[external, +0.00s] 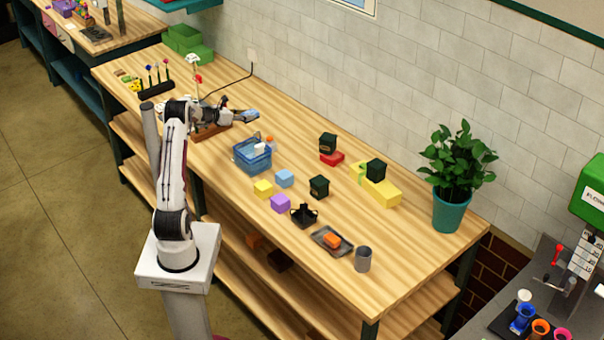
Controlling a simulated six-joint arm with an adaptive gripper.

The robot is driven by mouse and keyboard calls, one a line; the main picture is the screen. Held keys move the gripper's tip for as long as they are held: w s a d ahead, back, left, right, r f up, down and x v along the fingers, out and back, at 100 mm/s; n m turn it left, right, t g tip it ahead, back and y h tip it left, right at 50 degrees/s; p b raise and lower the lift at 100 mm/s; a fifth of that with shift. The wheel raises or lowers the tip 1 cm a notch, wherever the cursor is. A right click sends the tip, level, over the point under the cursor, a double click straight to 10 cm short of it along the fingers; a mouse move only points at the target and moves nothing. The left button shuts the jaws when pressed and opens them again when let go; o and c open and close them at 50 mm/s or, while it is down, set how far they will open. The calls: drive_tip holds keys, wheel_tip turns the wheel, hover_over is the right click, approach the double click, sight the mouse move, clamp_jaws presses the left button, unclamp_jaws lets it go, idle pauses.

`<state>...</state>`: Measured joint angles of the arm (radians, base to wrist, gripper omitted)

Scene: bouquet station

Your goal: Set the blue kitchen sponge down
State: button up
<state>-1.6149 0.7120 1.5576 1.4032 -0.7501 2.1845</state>
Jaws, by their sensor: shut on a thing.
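My gripper (238,118) is at the back left of the wooden table, beyond a brown wooden block or rack. It is shut on a small blue thing (250,113), which looks like the blue kitchen sponge. It is small here and partly hidden by the fingers, so I cannot tell whether it touches the table. A separate light-blue block (284,178) lies mid-table, apart from my gripper.
A blue basket (252,155) with items stands in front of my gripper. Yellow (263,188) and purple (281,202) blocks, several dark boxes, a tray (331,241), a grey cup (363,259) and a potted plant (447,212) stand further right. The front right tabletop is clear.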

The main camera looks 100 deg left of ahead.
drive_tip(key=s+d+r+n+g+y, duration=0.3)
drive_tip(key=d+r+n, duration=0.1)
drive_tip(key=d+r, duration=0.6)
drive_tip(key=s+d+n+g, duration=0.2)
drive_tip(key=s+d+g, duration=0.2)
drive_tip(key=d, duration=1.1)
drive_tip(key=shift+s+d+r+n+y, duration=0.15)
drive_tip(key=shift+s+r+n+y, duration=0.2)
drive_tip(key=shift+s, duration=0.2)
drive_tip(key=shift+w, duration=0.1)
idle(0.6)
